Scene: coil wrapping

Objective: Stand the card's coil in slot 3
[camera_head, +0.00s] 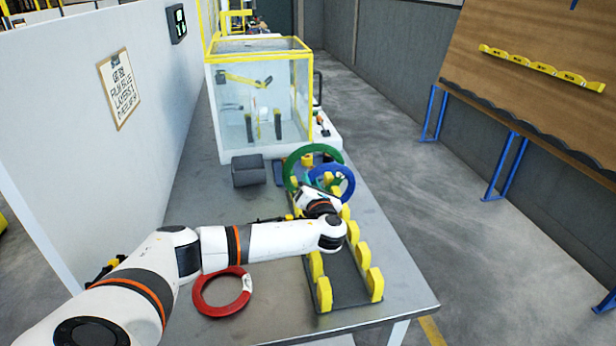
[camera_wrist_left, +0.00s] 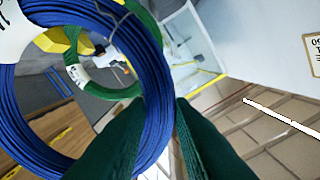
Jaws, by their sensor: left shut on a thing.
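My left gripper (camera_head: 321,197) is shut on the blue coil (camera_head: 350,180) over the far part of the slotted rack (camera_head: 345,282). In the left wrist view the blue coil (camera_wrist_left: 154,75) passes between the dark fingers (camera_wrist_left: 163,108). The coil is roughly upright; I cannot tell whether it touches the rack. A green coil (camera_head: 298,155) stands upright just behind it. A red coil (camera_head: 222,312) lies flat on the table left of the rack. The card (camera_head: 120,88) on the left wall seems to mention blue; its small text is not fully readable. My right gripper is not in view.
The rack's near yellow holders (camera_head: 324,293) are empty. A dark grey box (camera_head: 248,171) sits left of the green coil. A yellow-framed clear enclosure (camera_head: 258,95) stands at the far end of the table. The table's near right (camera_head: 405,290) is bare.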

